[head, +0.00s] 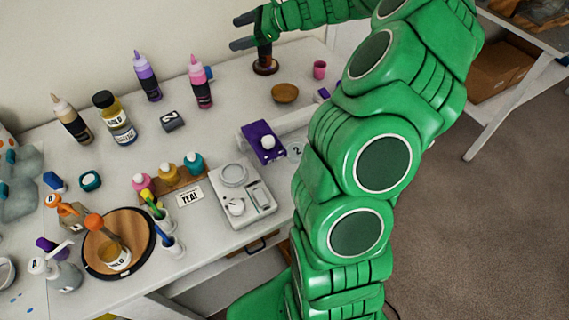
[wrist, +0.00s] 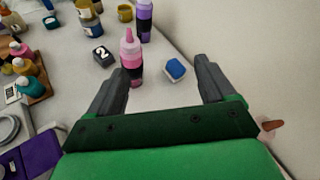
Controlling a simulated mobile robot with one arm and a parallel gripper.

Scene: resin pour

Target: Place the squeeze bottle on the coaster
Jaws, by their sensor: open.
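Three squeeze bottles with pointed tips stand upright on the white table: a pink one (head: 201,88), a purple one (head: 148,79) and a beige one (head: 72,121). The pictures do not show which one is meant. My gripper (head: 240,31) is open and empty above the table's back edge. In the wrist view the pink bottle (wrist: 131,58) stands beyond the left finger of my gripper (wrist: 162,72), with no clear contact. The purple bottle (wrist: 143,18) stands farther off.
A dark round-based object (head: 265,66) stands below my gripper. A blue-and-white block (wrist: 175,69) lies beyond the fingers. A scale (head: 242,195) sits nearer the front.

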